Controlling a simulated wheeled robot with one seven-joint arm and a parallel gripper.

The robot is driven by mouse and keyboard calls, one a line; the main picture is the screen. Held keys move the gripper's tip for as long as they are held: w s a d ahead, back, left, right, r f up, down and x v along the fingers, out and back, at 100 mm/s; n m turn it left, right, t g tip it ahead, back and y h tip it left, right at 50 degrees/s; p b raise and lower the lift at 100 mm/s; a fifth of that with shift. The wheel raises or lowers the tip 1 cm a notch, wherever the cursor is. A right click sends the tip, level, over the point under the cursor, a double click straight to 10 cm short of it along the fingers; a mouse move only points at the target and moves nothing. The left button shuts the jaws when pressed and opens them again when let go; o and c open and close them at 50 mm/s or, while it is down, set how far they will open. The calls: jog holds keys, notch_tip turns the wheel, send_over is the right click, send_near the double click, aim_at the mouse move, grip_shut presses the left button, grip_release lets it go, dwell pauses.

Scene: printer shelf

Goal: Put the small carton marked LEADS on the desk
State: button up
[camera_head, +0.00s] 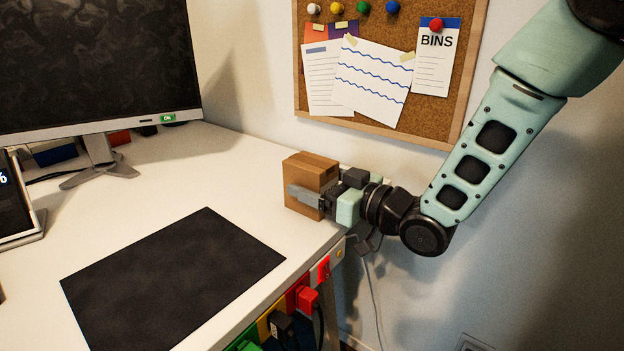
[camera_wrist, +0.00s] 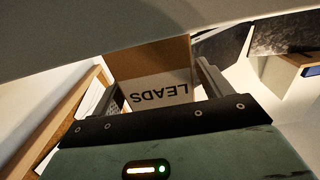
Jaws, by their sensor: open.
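The small brown carton (camera_head: 308,168) stands upright at the right end of the white desk (camera_head: 225,160), close to its edge. It appears to rest on the desk top. In the wrist view the carton (camera_wrist: 155,57) shows its white label marked LEADS, upside down, between my two fingers. My gripper (camera_head: 318,190) reaches in from the right and is open, with one grey finger along the carton's near side. The far finger is mostly hidden in the head view. In the wrist view my gripper (camera_wrist: 162,85) has a finger on either side of the carton.
A monitor (camera_head: 95,65) stands at the back left. A black mat (camera_head: 175,280) lies on the desk in front. Coloured sockets with plugs (camera_head: 305,298) line the desk's front edge. A cork board (camera_head: 440,125) hangs on the wall behind my arm. The desk between monitor and carton is clear.

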jog(key=v, duration=1.1)
jog(key=s+f+m+g+h, duration=0.2)
jog(key=s+f+g+h, duration=0.35)
jog(key=h, duration=0.35)
jog(key=s+d+g+h, duration=0.2)
jog(key=s, duration=0.6)
jog(key=s+d+r+g+h, duration=0.1)
jog(key=s+d+g+h, duration=0.1)
jog(key=s, duration=0.7)
jog(key=shift+s+m+g+h, duration=0.3)
jog(key=shift+s+m+g, duration=0.1)
jog(key=shift+g, duration=0.35)
jog(key=shift+w, duration=0.1)
